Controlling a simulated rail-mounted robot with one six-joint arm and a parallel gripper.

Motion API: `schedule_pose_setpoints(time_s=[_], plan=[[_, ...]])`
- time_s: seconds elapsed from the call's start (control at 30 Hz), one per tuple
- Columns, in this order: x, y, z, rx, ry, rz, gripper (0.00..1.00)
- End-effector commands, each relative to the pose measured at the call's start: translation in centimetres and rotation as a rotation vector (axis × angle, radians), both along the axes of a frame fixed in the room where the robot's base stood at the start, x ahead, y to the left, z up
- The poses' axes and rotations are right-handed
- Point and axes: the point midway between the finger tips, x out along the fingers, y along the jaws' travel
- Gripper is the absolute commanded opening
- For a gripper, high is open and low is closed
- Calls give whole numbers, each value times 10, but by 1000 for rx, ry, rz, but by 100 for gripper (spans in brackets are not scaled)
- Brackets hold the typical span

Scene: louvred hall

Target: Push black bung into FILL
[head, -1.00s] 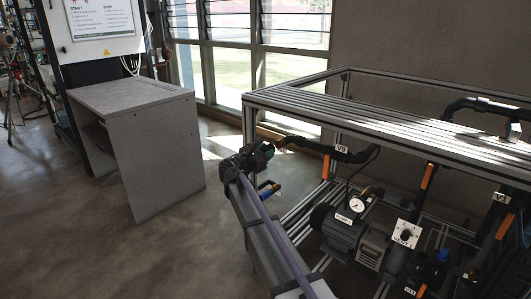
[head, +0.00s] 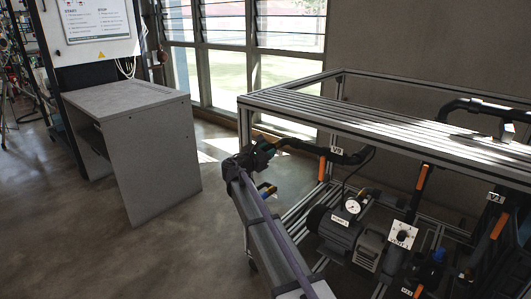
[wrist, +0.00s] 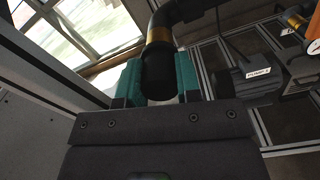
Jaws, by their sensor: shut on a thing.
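The black bung (wrist: 158,78) is between the two teal fingers of my gripper (wrist: 158,82) in the wrist view. My gripper is shut on it. Directly beyond the bung is a brass-coloured ring (wrist: 159,35) on the end of a black bent pipe (wrist: 185,10). The bung lines up with this ring and seems to meet it; how deep it sits I cannot tell. In the head view my gripper (head: 262,152) is at the left end of the black pipe (head: 310,148) under the frame's top. The bung is hidden there, and I cannot read a FILL label.
A metal-profile frame (head: 370,115) stands above and around the pipework. A pump with a gauge (head: 352,207) and orange-handled valves (head: 421,177) sit inside it. A grey desk (head: 150,150) stands to the left, with open floor (head: 75,240) in front of it.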

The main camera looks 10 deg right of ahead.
Motion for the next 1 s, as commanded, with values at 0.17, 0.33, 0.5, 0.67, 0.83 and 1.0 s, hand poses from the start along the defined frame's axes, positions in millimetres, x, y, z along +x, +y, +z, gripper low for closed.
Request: schedule_pose_setpoints(time_s=[0.17, 0.33, 0.5, 0.67, 0.83, 1.0], plan=[[0, 0, 0, 0, 0, 0, 0], [0, 0, 0, 0, 0, 0, 46], [0, 0, 0, 0, 0, 0, 61], [0, 0, 0, 0, 0, 0, 61], [-6, 8, 0, 0, 0, 2, 61], [-21, 28, 0, 0, 0, 3, 61]])
